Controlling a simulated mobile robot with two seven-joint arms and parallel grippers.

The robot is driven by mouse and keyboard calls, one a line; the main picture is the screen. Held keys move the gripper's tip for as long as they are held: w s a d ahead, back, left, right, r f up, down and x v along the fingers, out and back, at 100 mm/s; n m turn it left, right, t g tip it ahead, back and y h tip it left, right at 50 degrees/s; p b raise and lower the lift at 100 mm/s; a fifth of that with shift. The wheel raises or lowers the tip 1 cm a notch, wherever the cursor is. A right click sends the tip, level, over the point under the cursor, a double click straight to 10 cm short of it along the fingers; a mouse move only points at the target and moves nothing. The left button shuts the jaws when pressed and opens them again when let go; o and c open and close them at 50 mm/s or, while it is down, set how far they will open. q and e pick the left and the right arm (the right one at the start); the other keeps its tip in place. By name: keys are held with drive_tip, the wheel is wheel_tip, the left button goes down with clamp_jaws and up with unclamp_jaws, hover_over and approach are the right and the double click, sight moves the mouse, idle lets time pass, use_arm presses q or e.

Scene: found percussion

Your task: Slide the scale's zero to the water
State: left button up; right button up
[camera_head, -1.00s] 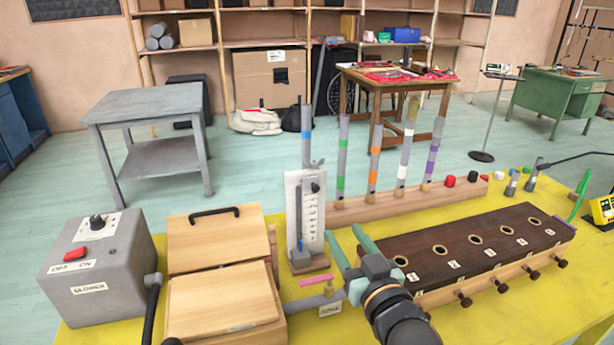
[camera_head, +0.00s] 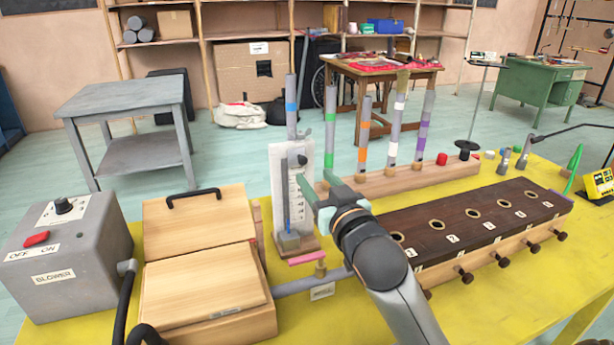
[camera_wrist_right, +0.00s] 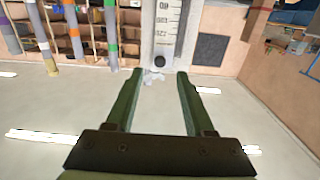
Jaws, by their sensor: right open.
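The gauge is an upright white board (camera_head: 281,165) on a wooden foot, with a narrow tube showing blue water (camera_head: 288,212) low down. A strip scale (camera_head: 298,205) with printed marks runs beside the tube and has a dark round knob (camera_head: 297,160) near its top in the head view. My right gripper (camera_head: 316,184) is open and empty, its green fingers just right of the scale. In the right wrist view the scale (camera_wrist_right: 168,22) hangs beyond the open fingers (camera_wrist_right: 159,74), and a dark knob (camera_wrist_right: 159,62) shows between and just past the tips. Contact cannot be told. My left gripper is out of view.
A wooden bellows box (camera_head: 200,222) and grey blower box (camera_head: 65,255) stand left. A pink strip (camera_head: 307,258) lies near the gauge foot. Banded tubes (camera_head: 364,130) stand behind, and a dark wooden block with holes (camera_head: 470,225) lies right. Front yellow table (camera_head: 500,305) is clear.

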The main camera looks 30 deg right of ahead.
sight(304, 162)
drive_tip(key=x, duration=0.5)
drive_tip(key=shift+w+d+r, duration=0.1)
drive_tip(key=shift+w, duration=0.3)
clamp_jaws()
idle(1.1)
